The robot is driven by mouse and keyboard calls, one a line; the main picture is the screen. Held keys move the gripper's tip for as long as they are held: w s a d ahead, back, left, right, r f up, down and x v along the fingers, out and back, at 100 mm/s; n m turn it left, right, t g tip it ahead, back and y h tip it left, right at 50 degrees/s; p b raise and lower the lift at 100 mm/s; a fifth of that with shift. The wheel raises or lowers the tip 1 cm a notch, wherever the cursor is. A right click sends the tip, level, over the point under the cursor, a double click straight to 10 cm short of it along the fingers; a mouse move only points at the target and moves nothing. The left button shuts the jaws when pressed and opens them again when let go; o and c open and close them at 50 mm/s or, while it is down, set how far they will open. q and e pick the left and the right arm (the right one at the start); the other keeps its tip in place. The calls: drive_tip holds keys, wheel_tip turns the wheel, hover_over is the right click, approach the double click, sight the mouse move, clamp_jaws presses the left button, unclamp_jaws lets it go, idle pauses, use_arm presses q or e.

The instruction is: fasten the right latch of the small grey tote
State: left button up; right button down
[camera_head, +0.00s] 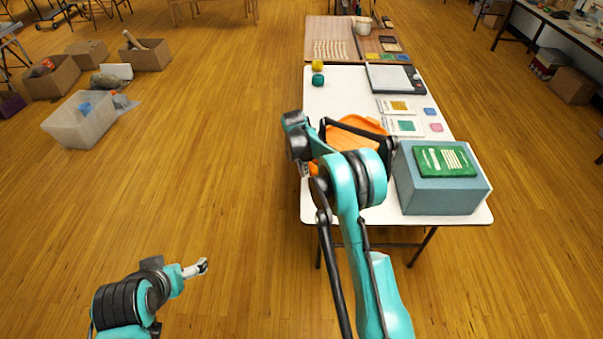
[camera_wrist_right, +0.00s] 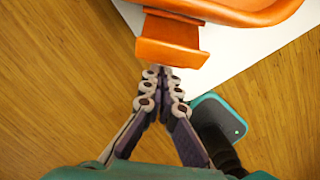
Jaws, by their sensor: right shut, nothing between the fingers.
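An orange lid or tray (camera_head: 352,128) lies on the white table, partly hidden behind my right arm. In the right wrist view its orange rim (camera_wrist_right: 262,14) crosses the top, with an orange latch flap (camera_wrist_right: 172,42) sticking out from it towards my fingers. I see no grey tote body under the orange part. My right gripper (camera_wrist_right: 164,82) is shut and empty, its fingertips just below the flap's lower edge; whether they touch it I cannot tell. My left gripper (camera_head: 197,268) is over the floor at lower left, away from the table; its jaws are too small to judge.
A blue-grey box (camera_head: 440,197) with a green book (camera_head: 445,161) on top stands right of my right arm. Cards, colored pads and a dark flat device (camera_head: 392,79) lie farther back on the table (camera_head: 345,95). Boxes and a translucent bin (camera_head: 78,125) stand on the floor left.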

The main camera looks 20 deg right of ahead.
drive_tip(key=shift+w+d+r+g+y, duration=0.2)
drive_tip(key=shift+d+r+g+y, duration=0.2)
drive_tip(key=shift+y, duration=0.3)
drive_tip(key=shift+a, duration=0.1)
idle(0.8)
drive_tip(key=shift+r+p, duration=0.5)
drive_tip(key=shift+r, duration=0.3)
